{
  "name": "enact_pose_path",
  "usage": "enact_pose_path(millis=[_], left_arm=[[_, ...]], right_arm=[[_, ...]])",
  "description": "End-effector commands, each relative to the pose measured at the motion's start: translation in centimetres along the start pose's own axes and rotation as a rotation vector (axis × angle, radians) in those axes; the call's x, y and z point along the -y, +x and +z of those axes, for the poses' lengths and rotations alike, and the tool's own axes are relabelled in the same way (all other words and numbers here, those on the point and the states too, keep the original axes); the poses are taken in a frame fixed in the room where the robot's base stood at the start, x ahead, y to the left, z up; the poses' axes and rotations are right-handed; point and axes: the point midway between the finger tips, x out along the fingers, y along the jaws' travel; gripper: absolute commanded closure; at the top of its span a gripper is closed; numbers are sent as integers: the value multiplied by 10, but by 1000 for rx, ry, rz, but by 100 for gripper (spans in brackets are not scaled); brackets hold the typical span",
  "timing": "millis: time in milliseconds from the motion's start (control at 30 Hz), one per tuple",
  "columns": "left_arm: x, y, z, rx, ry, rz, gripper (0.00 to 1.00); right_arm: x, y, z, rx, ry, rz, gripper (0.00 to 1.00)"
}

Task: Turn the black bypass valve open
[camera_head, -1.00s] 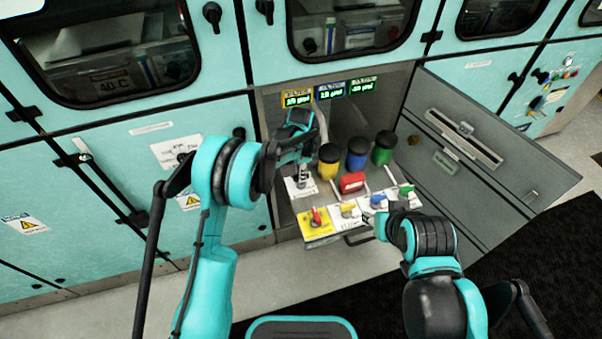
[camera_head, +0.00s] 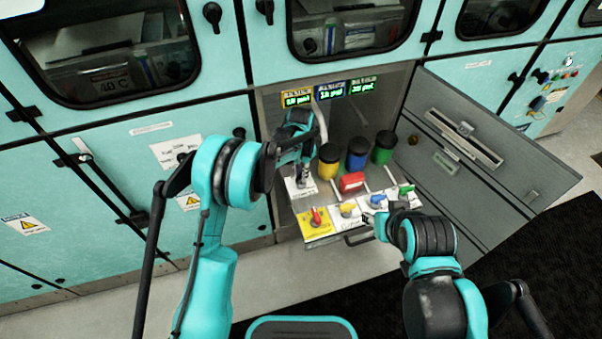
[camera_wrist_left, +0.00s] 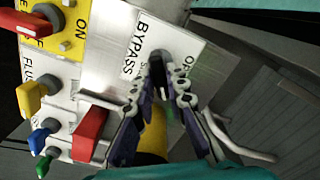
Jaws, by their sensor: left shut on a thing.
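The black bypass valve (camera_wrist_left: 158,75) sits on a white plate (camera_wrist_left: 165,48) lettered BYPASS in the left wrist view. My left gripper (camera_wrist_left: 166,80) is around it, its two fingers closed on the handle, which they partly hide. In the head view my left gripper (camera_head: 302,178) reaches down to the plate at the left of the pulled-out panel. The handle's exact angle is hard to tell. My right gripper (camera_head: 380,228) is by the panel's front right edge; its fingers are too small and covered to read.
A red knob (camera_head: 316,217) on a yellow plate and yellow, blue and green knobs line the panel's front. A red block (camera_head: 352,182) and yellow, blue and green capped jars (camera_head: 329,160) stand behind. A grey open door (camera_head: 490,150) is at right.

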Motion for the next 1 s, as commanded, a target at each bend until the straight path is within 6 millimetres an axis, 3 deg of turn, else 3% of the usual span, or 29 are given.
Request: enact_pose_path(millis=[600,1000], left_arm=[[0,0,0,0,-580,0,100],[0,0,0,0,-859,0,100]], right_arm=[[0,0,0,0,0,0,60],[0,0,0,0,0,0,60]])
